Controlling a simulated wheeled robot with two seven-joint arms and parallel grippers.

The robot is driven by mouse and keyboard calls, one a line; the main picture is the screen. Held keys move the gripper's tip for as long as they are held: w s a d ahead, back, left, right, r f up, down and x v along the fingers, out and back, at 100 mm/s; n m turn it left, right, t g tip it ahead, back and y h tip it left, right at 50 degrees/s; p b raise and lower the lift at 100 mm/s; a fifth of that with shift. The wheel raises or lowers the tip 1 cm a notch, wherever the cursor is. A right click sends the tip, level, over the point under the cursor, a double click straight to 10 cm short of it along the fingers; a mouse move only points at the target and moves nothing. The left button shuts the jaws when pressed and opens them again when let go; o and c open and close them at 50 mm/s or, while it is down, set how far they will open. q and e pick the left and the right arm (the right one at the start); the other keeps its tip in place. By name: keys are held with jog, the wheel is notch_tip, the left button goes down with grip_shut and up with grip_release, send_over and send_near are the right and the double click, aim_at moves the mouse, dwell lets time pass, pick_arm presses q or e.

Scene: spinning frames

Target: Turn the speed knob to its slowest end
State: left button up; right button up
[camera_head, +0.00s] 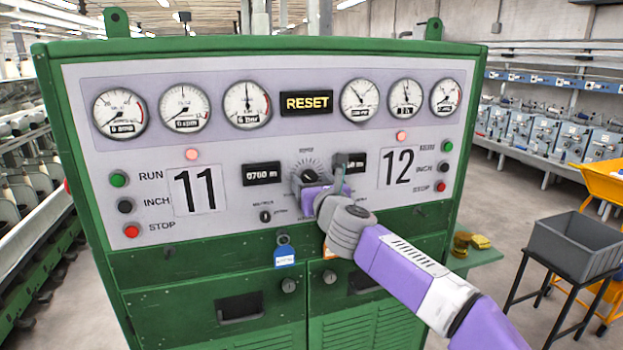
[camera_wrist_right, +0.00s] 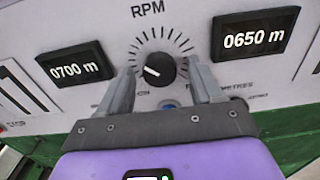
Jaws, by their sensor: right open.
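The speed knob (camera_head: 309,176) is a black round knob on the control panel, inside a ring of tick marks. In the right wrist view the knob (camera_wrist_right: 155,70) sits below the letters "RPM", and its white line lies on its left side, pointing left and slightly up. My right gripper (camera_head: 320,180) is in front of the panel at the knob. In the wrist view its fingers (camera_wrist_right: 160,78) are open, one on each side of the knob, with gaps visible between them and it. I cannot tell how deep the fingertips reach. My left gripper is not in view.
Two displays flank the dial, reading 0700 m (camera_wrist_right: 75,64) and 0650 m (camera_wrist_right: 255,40). A small switch (camera_head: 265,215) sits below left of the knob. Gauges and a RESET display (camera_head: 306,103) are above. A grey bin (camera_head: 575,245) stands at right.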

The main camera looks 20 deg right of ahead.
jog(key=shift+w, duration=0.3)
jog(key=c, duration=1.1)
jog(key=shift+o, duration=0.2)
